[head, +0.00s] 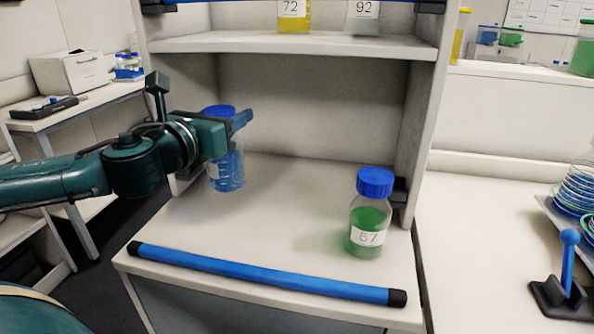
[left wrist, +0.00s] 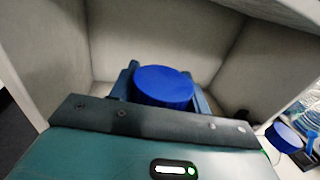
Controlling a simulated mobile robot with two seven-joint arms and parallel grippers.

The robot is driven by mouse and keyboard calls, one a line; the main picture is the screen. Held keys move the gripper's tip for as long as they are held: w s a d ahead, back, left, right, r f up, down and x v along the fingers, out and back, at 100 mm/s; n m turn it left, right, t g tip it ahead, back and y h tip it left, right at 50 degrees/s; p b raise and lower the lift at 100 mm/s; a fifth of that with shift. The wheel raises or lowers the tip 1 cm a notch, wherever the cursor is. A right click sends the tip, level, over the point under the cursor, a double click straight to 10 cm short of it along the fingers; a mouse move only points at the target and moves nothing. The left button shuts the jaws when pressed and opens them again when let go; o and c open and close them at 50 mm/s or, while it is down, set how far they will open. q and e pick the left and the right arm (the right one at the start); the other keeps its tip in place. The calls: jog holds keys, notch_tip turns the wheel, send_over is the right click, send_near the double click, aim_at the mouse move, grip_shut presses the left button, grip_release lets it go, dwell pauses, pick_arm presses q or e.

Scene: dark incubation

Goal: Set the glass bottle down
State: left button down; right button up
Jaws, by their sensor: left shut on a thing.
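A glass bottle with a blue cap and blue contents (head: 228,171) is at the left side of the cabinet's lower compartment. My left gripper (head: 238,122) is shut on it, just below the cap. Its blue cap (left wrist: 164,86) shows between the fingers in the left wrist view. The bottle looks upright; I cannot tell whether its base touches the white surface (head: 285,205). My right gripper is not in view.
A bottle with green contents (head: 368,222), labelled 67, stands to the right. A blue bar with black ends (head: 265,275) runs along the front edge. A shelf (head: 300,44) above holds two bottles. The middle of the surface is clear.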

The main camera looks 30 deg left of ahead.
pick_arm(q)
jog(key=shift+w, duration=0.15)
jog(key=w+a+p, duration=0.2)
jog(key=w, duration=0.7)
jog(key=w+a+p, duration=0.2)
jog(key=w+p, duration=0.1)
jog(key=w, duration=0.6)
notch_tip(320, 180, down, 7)
jog(key=w+b, duration=0.1)
jog(key=b, duration=0.1)
jog(key=shift+a, duration=0.25)
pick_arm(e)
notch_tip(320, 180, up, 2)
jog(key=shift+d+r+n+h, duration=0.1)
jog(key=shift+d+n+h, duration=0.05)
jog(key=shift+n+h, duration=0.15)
pick_arm(q)
jog(key=c, duration=1.1)
grip_release()
jog(key=shift+f, duration=0.25)
jog(key=shift+c, duration=0.2)
jog(key=o, duration=0.5)
jog(key=shift+c, duration=0.2)
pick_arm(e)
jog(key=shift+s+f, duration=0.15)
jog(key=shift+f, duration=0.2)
